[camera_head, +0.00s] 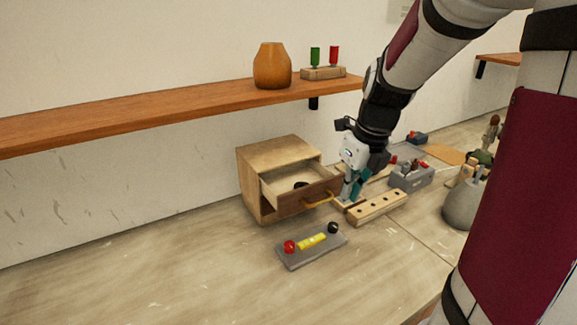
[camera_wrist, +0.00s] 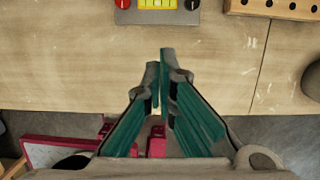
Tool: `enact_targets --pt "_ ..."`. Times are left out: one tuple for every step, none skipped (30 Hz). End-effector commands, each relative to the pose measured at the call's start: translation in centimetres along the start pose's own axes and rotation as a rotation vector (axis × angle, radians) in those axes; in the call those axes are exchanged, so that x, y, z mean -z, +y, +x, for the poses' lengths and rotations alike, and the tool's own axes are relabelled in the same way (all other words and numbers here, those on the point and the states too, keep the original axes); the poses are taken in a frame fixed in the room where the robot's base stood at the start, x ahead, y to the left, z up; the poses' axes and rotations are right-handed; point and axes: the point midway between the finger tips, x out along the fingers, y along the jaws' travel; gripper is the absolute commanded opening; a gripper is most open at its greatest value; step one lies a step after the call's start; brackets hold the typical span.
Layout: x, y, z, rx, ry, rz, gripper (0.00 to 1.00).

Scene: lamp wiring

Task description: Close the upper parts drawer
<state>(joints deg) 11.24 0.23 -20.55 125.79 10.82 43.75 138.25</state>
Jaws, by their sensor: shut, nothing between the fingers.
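The wooden parts cabinet (camera_head: 261,167) stands on the bench against the wall in the head view. Its upper drawer (camera_head: 305,198) is pulled out, with a tan bar handle (camera_head: 318,201) on its brown front and a small dark ring-like item (camera_head: 300,185) inside. My gripper (camera_head: 350,198) points down just right of the drawer front, close to the handle; whether it touches is not clear. In the wrist view my gripper (camera_wrist: 162,65) is shut and empty, its green-lined fingers together over the bench edge area. The drawer does not show in the wrist view.
A grey board (camera_head: 311,249) with a red knob, yellow block and black knob lies in front of the cabinet. A wooden block with holes (camera_head: 377,208) lies right of my gripper. A shelf (camera_head: 180,107) runs above. The bench's front left is clear.

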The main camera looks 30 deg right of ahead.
Motion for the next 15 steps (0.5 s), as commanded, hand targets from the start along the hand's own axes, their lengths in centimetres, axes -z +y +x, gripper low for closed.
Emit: enact_targets --pt "0.0 0.0 1.2 -0.002 0.004 0.000 0.00" --pt "0.0 0.1 1.8 -0.003 0.005 0.001 0.00" --pt "0.1 0.0 2.7 -0.001 0.005 0.000 0.00" --pt "0.0 0.1 3.3 -0.002 0.005 0.000 0.00" --pt "0.0 0.0 3.9 -0.002 0.004 0.000 0.00" --pt "0.0 0.1 4.7 -0.002 0.005 -0.001 0.00" --pt "0.0 0.1 5.2 -0.001 0.004 -0.001 0.00" --pt "0.0 0.1 5.9 -0.003 0.005 0.000 0.00" --pt "0.0 0.0 6.6 -0.001 0.004 -0.001 0.00" --pt "0.0 0.0 7.1 -0.002 0.004 0.000 0.00" --pt "0.0 0.0 7.6 -0.001 0.003 0.001 0.00" --pt "-0.9 0.0 7.6 0.001 0.001 -0.003 0.00" --pt "-1.3 0.0 7.8 0.001 0.001 -0.004 0.00" --pt "-1.7 0.0 8.0 0.001 0.001 -0.005 0.00" --pt "-2.1 0.0 8.1 0.000 0.000 -0.005 0.00"
